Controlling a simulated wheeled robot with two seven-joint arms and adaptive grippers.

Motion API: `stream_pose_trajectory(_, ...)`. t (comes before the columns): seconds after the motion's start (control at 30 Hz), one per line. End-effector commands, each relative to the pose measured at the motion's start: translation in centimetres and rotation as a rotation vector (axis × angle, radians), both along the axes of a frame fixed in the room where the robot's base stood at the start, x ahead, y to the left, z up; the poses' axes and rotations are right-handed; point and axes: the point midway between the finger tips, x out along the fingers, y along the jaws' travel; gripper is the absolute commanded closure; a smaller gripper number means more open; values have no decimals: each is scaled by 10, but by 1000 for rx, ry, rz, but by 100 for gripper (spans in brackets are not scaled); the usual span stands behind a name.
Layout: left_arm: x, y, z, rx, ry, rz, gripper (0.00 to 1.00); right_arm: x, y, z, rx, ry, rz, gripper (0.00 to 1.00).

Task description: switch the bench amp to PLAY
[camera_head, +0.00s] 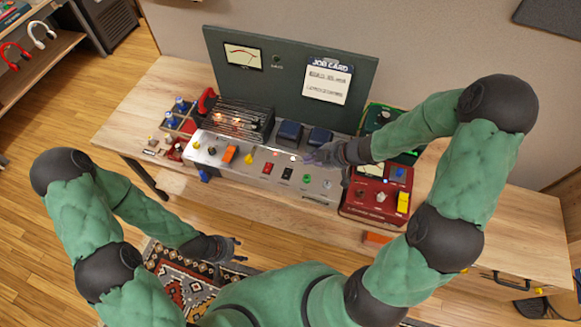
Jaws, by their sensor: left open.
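The bench amp (217,155) stands on the wooden bench, with a silver front panel and a dark caged top with glowing tubes (240,124). Its panel carries an orange control (229,154), a yellow knob (249,159), a red switch (267,168), a black switch (287,173) and a green button (306,179). Labels are too small to read. My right gripper (314,157) is over the back right of the panel; its fingertips are too small to judge, and contact is unclear. My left gripper (238,250) is open and empty, low in front of the bench above the rug.
A job card (327,81) hangs on the dark green back panel (375,75) with a meter (243,54). A red unit (372,198) with knobs stands right of the amp. A parts tray (183,115) lies at left. The bench's right end is clear.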

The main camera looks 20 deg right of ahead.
Motion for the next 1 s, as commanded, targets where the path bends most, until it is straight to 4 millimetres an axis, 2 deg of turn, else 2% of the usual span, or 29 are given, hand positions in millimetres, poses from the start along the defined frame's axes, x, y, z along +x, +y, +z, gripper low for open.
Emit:
stream_pose_trajectory(0.27,0,0,-8,0,0,0,48,5,7,-10,1,0,2,100)
stream_pose_trajectory(0.77,0,0,-52,0,0,0,48,46,55,-74,0,1,2,100)
stream_pose_trajectory(1.0,0,0,-67,0,0,0,48,50,52,-103,1,1,-1,100)
